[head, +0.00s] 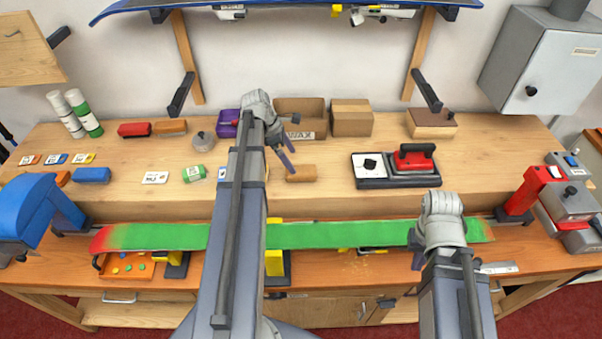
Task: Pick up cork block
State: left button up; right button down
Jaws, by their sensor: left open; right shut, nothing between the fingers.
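A light brown block that looks like the cork block (303,174) lies on the raised back shelf of the bench, right of centre-left, below the cardboard boxes. My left gripper (287,159) is open, with its fingers just up and left of the block. One fingertip appears close to the block's left end; I cannot tell whether it touches. My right gripper (415,256) is shut and empty, over the green ski near its right part, partly hidden by its own wrist.
The long green ski (340,235) lies across the front of the bench. An open wax box (300,112) and a closed cardboard box (351,118) stand behind.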

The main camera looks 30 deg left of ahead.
aim_at(301, 169)
pick_arm(q)
jog(key=shift+b+x, duration=1.05)
jog(key=shift+x, duration=0.15)
jog(key=b+x, duration=0.1)
jog(key=x, duration=0.1)
jog(key=b+x, duration=0.1)
jog(key=b, duration=0.1)
jog(key=b+x, duration=0.2)
jog(key=shift+w+d+f, duration=0.1)
jog(key=shift+w+f, duration=0.1)
jog(key=shift+w, duration=0.2)
jog(key=shift+r, duration=0.1)
jog(key=shift+f, duration=0.25)
jog(key=c, duration=1.5)
jog(key=shift+r, duration=0.15)
notch_tip(301, 169, up, 10)
jog(key=p, duration=1)
jog(key=shift+r, duration=0.1)
